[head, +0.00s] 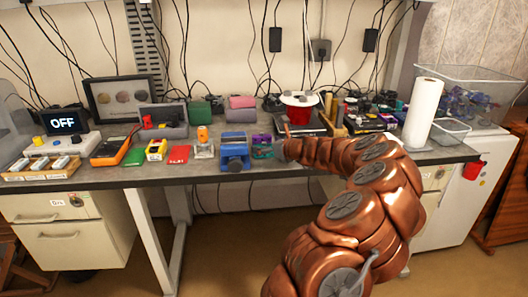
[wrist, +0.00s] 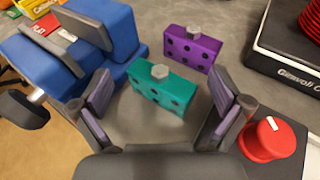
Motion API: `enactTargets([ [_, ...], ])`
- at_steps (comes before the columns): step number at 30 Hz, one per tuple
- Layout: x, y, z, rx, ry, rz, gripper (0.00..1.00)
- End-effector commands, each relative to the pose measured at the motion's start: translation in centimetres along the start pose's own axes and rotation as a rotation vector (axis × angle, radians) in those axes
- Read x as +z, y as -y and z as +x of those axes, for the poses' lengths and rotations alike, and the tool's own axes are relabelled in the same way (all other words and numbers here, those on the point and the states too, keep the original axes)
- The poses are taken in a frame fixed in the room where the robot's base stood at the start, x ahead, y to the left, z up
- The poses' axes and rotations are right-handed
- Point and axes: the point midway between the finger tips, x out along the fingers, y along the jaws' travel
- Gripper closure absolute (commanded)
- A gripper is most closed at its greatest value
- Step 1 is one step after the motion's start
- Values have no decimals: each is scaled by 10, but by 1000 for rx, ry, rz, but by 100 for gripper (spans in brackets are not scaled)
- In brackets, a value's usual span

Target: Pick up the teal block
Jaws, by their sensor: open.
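The teal block (wrist: 163,90) stands on the grey worktop with a grey hex stud on top and dark holes in its side. In the wrist view it is between and ahead of my gripper's open fingers (wrist: 160,93), with a visible gap on each side. In the head view the teal block (head: 262,153) is near the bench's front edge, just left of my gripper (head: 283,149), which is small and partly hidden by my arm there.
A similar purple block (wrist: 192,48) stands just behind the teal one. A blue vise (wrist: 75,50) is close on the left. A red knob (wrist: 266,138) on a dark base is close on the right, and a dark box (wrist: 290,60) is at the upper right.

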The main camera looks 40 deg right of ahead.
Motion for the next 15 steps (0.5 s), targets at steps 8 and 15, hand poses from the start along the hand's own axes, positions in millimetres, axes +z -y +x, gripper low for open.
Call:
enactTargets([
  [8, 0, 0, 0, 0, 0, 0, 30],
  [15, 0, 0, 0, 0, 0, 0, 55],
])
